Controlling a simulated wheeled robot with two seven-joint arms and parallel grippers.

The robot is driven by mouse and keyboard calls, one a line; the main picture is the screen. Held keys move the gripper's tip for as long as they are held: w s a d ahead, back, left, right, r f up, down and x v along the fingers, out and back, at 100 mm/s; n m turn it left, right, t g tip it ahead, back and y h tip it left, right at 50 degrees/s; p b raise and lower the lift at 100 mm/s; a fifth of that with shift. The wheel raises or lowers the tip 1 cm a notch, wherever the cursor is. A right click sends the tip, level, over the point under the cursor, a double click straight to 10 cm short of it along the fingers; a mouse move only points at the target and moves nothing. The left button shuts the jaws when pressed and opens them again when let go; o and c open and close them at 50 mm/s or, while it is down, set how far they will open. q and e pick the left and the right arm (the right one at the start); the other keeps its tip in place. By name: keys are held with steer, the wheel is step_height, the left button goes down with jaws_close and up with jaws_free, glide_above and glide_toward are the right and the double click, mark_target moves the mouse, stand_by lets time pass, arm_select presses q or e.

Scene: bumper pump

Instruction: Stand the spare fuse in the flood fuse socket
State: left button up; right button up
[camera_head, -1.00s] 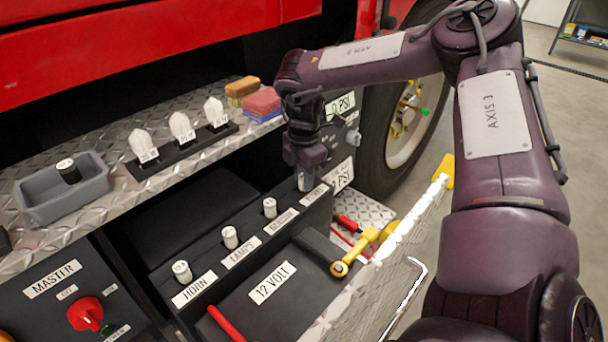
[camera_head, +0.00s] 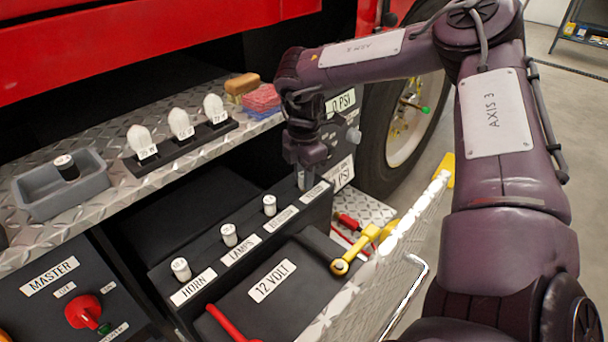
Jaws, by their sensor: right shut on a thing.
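My right gripper (camera_head: 304,170) points down over the far end of the fuse row, just behind the flood label (camera_head: 314,194). It is shut on a pale fuse, apparently the spare fuse (camera_head: 303,181), mostly hidden by the jaws. The fuse's lower end is at the flood socket, but I cannot tell whether it is seated. The socket itself is hidden. White fuses stand upright at horn (camera_head: 181,269), lamps (camera_head: 229,236) and the third position (camera_head: 269,205). My left gripper is not in view.
White bulbs stand in a black rack (camera_head: 180,148) on the metal shelf, near stacked sponges (camera_head: 262,98). A red master switch (camera_head: 84,312) is at lower left.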

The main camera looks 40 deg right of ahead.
steer(key=o, duration=1)
steer(key=shift+o, duration=0.5)
steer(key=o, duration=0.4)
steer(key=shift+c, duration=0.2)
